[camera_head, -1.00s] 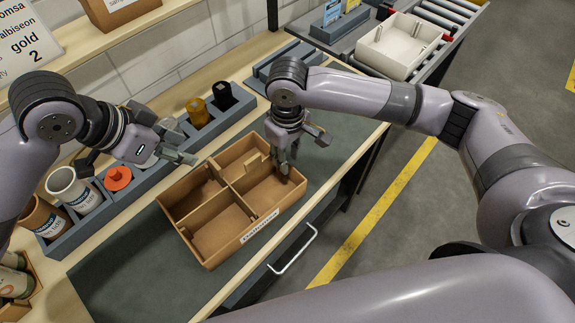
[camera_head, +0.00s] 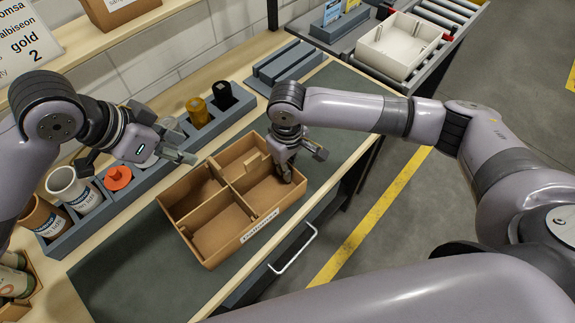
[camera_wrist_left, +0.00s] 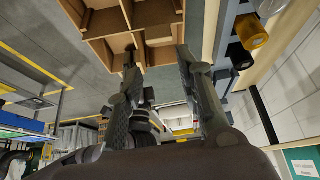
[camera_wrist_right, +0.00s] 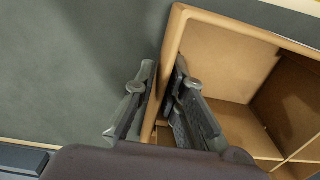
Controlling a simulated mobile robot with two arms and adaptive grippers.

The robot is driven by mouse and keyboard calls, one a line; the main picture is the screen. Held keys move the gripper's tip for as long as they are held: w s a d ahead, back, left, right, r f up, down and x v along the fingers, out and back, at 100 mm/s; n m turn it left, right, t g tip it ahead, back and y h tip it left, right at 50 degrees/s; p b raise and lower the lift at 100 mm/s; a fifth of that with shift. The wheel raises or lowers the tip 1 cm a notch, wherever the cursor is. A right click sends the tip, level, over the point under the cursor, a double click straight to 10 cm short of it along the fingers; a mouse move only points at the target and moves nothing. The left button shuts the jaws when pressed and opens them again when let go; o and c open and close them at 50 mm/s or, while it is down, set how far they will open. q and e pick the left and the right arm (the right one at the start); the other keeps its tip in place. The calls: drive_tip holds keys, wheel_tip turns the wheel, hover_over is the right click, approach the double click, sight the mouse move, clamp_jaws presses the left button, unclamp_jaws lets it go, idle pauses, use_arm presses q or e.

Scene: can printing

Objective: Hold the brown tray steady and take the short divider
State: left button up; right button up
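The brown tray (camera_head: 238,253) sits on the dark mat in the head view, with crossing dividers (camera_head: 236,193) splitting it into compartments. I cannot clearly tell which piece is the short divider. My right gripper (camera_head: 287,172) is at the tray's right wall. In the right wrist view its fingers (camera_wrist_right: 166,68) straddle the wall (camera_wrist_right: 153,118), one inside and one outside, closed on it.
A grey rack (camera_head: 112,210) left of the tray holds white cups (camera_head: 72,188), an orange item (camera_head: 118,178) and dark and amber containers. A white bin (camera_head: 398,45) stands at the back right. A drawer handle (camera_head: 293,255) sticks out at the front edge.

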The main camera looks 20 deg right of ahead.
sight(215, 162)
use_arm(q)
drive_tip(key=shift+o, duration=0.2)
idle(0.4)
drive_tip(key=shift+o, duration=2.6)
drive_tip(key=shift+w+d+g, duration=0.2)
drive_tip(key=shift+d+g, duration=0.1)
drive_tip(key=shift+d, duration=0.25)
drive_tip(key=shift+o, duration=0.4)
drive_tip(key=d+y, duration=0.1)
drive_tip(key=w+d+g+y, duration=0.1)
drive_tip(key=d, duration=0.1)
drive_tip(key=w+d+y, duration=0.1)
drive_tip(key=shift+d+m+g, duration=0.15)
drive_tip(key=shift+m+g, duration=0.25)
drive_tip(key=shift+w+f+y, duration=0.15)
drive_tip(key=shift+f+y, duration=0.35)
drive_tip(key=shift+f, duration=2.4)
drive_tip(key=shift+w+f+y, duration=0.1)
drive_tip(key=shift+f+y, duration=0.4)
drive_tip(key=shift+f, duration=2.35)
